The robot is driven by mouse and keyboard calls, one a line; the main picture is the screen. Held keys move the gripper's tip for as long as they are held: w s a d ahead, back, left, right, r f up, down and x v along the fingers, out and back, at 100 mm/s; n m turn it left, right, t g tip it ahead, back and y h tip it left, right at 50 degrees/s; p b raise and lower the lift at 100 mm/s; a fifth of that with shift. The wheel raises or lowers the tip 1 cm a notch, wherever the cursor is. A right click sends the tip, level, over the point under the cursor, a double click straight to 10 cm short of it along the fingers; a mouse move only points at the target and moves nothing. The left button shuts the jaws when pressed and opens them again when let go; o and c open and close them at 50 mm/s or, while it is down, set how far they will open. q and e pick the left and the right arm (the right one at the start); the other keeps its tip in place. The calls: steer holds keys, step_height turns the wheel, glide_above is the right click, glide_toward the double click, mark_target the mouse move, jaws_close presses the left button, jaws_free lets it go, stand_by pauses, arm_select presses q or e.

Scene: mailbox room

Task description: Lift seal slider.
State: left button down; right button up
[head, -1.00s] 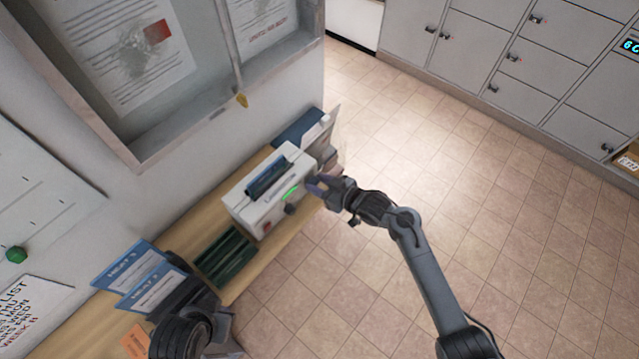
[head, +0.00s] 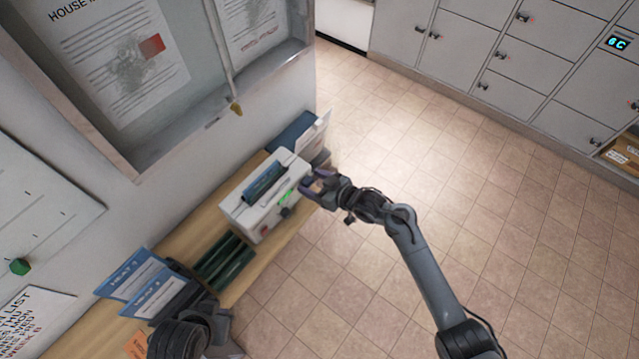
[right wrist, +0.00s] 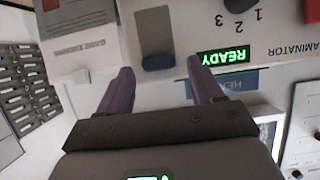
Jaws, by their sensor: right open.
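The white laminator (head: 250,212) stands on the wooden counter, with a lit green display on its front. In the right wrist view its panel is upside down, with a READY display (right wrist: 223,56). My right gripper (head: 312,183) is open in front of the laminator. Its purple fingers also show in the wrist view (right wrist: 159,66), one on each side of the slider in the picture; contact is not visible. My left gripper (head: 205,330) is a dark shape at lower left, its jaws unclear.
A noticeboard case (head: 140,165) hangs on the wall above. Grey lockers (head: 470,55) line the far right. The tiled floor (head: 400,140) between is clear.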

steer(key=v, duration=1)
steer(key=shift+s+d+r+p, duration=0.2)
steer(key=shift+d+p, duration=0.05)
steer(key=shift+p, duration=0.1)
